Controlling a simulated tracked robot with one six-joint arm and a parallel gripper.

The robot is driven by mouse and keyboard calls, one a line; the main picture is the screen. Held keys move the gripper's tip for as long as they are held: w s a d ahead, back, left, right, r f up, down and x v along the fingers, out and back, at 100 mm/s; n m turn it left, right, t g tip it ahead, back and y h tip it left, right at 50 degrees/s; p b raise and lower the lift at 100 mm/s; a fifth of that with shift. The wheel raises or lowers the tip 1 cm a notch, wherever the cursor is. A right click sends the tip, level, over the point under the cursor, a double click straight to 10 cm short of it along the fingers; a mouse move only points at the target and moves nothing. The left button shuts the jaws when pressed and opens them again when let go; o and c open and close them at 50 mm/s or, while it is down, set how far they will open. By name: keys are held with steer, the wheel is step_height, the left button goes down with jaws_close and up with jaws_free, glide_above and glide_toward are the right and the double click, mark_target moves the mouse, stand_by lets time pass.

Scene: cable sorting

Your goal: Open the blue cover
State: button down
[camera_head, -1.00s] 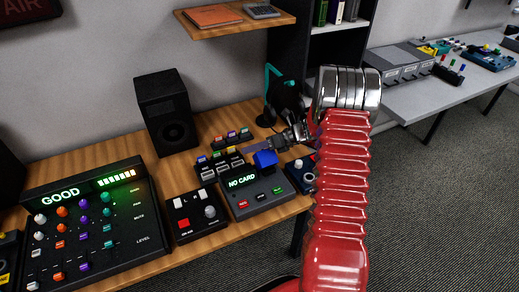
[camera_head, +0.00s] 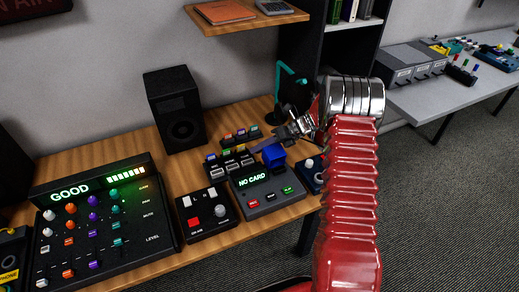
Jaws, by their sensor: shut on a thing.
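The blue cover (camera_head: 273,155) is a small blue block at the upper right corner of a dark grey device (camera_head: 262,199) whose green display reads "NO CARD". My gripper (camera_head: 271,143) reaches in from the right and is shut at the cover's top edge, on the cover as far as I can see. The fingertips are small here, and the exact contact is hard to make out. The cover looks tilted up a little from the device. My red arm fills the right middle of the view.
A box with white and red buttons (camera_head: 207,214) stands left of the device, and a small dark box (camera_head: 310,174) close on its right. Small colored-button units stand behind. A speaker (camera_head: 178,108) and teal stand (camera_head: 277,82) stand farther back. A large mixer (camera_head: 100,223) fills the left.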

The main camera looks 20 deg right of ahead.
steer(key=shift+s+d+f, duration=0.25)
steer(key=shift+s+f, duration=0.25)
steer(key=shift+f, duration=0.25)
steer(key=c, duration=1.9)
jaws_free()
steer(key=shift+o, duration=0.9)
steer(key=shift+a, duration=0.15)
steer(key=shift+r, duration=0.1)
steer(key=v, duration=1.4)
steer(key=shift+w+r, duration=0.25)
steer(key=shift+w, duration=0.1)
